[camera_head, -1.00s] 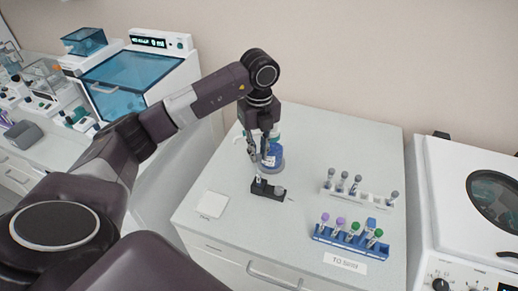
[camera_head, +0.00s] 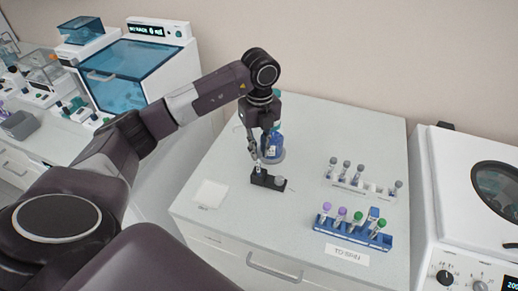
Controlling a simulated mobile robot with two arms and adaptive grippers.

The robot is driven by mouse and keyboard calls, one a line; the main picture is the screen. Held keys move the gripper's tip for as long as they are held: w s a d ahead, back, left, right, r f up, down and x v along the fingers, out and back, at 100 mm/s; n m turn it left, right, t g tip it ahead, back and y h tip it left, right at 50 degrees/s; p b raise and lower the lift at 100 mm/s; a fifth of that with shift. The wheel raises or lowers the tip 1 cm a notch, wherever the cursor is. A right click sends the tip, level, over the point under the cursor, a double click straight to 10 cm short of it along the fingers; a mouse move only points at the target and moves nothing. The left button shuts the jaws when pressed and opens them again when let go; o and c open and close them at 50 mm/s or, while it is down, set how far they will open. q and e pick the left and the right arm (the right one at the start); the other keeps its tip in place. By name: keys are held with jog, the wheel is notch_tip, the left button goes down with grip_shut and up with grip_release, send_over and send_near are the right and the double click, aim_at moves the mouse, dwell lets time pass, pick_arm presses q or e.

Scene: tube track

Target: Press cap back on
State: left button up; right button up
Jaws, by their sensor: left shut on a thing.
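A small black holder (camera_head: 264,181) stands on the white bench, with a pale tube (camera_head: 259,169) upright at its left end and a grey round piece (camera_head: 280,182) at its right end. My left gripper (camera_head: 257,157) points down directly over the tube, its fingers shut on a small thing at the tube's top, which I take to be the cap. The fingers mostly hide it, and I cannot tell whether it is seated on the tube. My right gripper is not in view.
A blue-labelled bottle (camera_head: 273,147) stands just behind the gripper. A blue rack (camera_head: 347,233) of capped tubes and a white rack (camera_head: 352,184) of grey-capped tubes stand to the right. A white pad (camera_head: 210,194) lies at the left front. The bench's front middle is clear.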

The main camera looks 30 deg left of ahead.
pick_arm(q)
jog(key=shift+f+b, duration=0.5)
jog(key=shift+f, duration=0.15)
dwell(1.9)
jog(key=o, duration=0.7)
jog(key=shift+o, duration=0.2)
notch_tip(320, 180, up, 12)
dwell(0.5)
dwell(0.9)
